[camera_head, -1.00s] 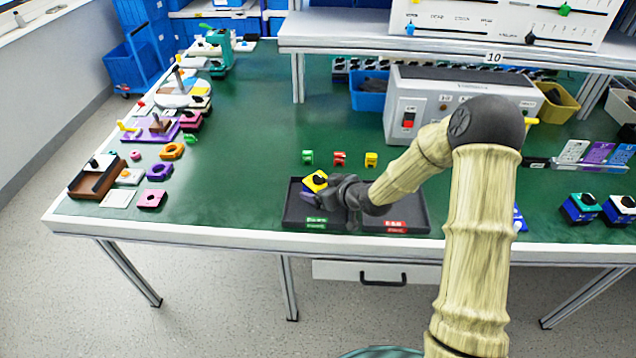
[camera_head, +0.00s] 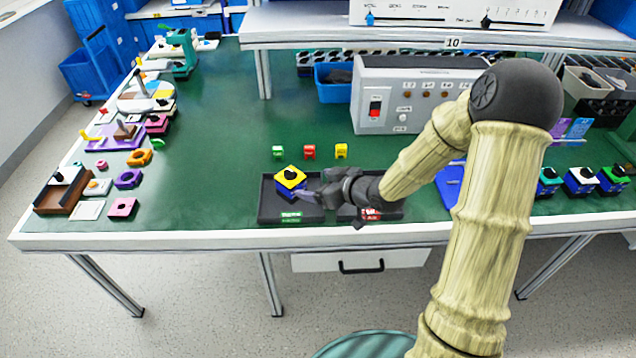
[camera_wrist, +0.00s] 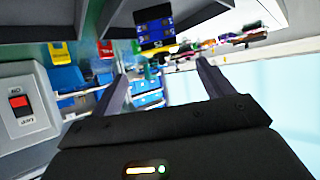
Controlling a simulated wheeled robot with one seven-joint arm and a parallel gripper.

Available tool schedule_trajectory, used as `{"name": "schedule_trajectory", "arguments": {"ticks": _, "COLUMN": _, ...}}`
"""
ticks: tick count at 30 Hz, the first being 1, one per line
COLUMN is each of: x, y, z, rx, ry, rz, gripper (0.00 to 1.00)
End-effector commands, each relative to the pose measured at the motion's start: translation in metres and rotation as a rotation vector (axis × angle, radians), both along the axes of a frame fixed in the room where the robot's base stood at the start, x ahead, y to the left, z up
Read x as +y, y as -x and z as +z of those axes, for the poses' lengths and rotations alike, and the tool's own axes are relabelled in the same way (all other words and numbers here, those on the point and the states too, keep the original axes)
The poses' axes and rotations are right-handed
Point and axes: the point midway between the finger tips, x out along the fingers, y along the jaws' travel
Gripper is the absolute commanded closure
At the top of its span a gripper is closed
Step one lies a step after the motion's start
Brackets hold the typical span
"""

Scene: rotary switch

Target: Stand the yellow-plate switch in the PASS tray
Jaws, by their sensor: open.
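The yellow-plate switch (camera_head: 291,180) has a blue body, a yellow top plate and a black knob. It stands upright, plate up, in the left, green-labelled compartment of the black tray (camera_head: 268,207); I take this as PASS, though the label is too small to read surely. My gripper (camera_head: 308,195) is low beside it on the right, its fingers pointing towards it. The wrist view shows the open, empty gripper (camera_wrist: 163,75), with the switch (camera_wrist: 154,30) beyond the fingertips and apart from them.
The right compartment has a red label (camera_head: 370,214) and lies under my gripper. Green, red and yellow small blocks (camera_head: 309,152) stand behind the tray. A grey test box (camera_head: 400,95) stands farther back. More switches (camera_head: 580,180) stand at the right.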

Motion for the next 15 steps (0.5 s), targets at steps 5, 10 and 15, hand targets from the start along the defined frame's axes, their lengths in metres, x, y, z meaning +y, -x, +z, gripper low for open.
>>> {"name": "schedule_trajectory", "arguments": {"ticks": 5, "x": 0.001, "y": 0.000, "z": 0.000, "rx": 0.000, "ry": 0.000, "rz": 0.001, "gripper": 0.20}}
{"name": "schedule_trajectory", "arguments": {"ticks": 10, "x": -0.004, "y": 0.004, "z": -0.002, "rx": 0.030, "ry": 0.043, "rz": -0.022, "gripper": 0.20}}
{"name": "schedule_trajectory", "arguments": {"ticks": 15, "x": -0.034, "y": 0.025, "z": -0.006, "rx": 0.168, "ry": 0.206, "rz": -0.149, "gripper": 0.20}}
